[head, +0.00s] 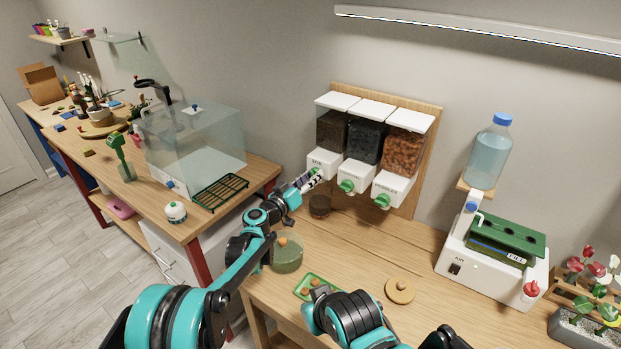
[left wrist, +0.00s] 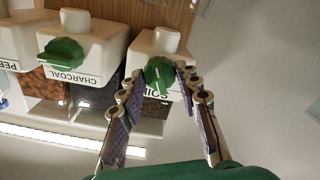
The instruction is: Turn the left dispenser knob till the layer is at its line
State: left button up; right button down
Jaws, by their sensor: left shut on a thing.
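The soil dispenser (head: 322,161) is the left one of three on a wooden wall board, with dark soil in its clear hopper. Its green knob (left wrist: 158,73) shows in the left wrist view, where the picture is upside down. My left gripper (head: 312,179) reaches the front of this dispenser and is shut on the knob; its fingertips (left wrist: 157,78) sit on both sides of it. A round brown vessel (head: 320,206) stands on the table below the soil outlet. Its layer and line are too small to make out.
The charcoal knob (head: 346,186) and a third green knob (head: 382,201) are close on the right. A glass bowl (head: 287,258) stands under my left arm. A green tray (head: 317,286) and a cork disc (head: 400,291) lie in front. A white machine (head: 493,265) stands at the right.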

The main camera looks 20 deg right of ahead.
pick_arm(q)
jog(key=m, duration=0.4)
jog(key=shift+m, duration=0.3)
dwell(0.3)
jog(key=o, duration=1.2)
jog(key=shift+c, duration=0.2)
jog(key=v, duration=1.2)
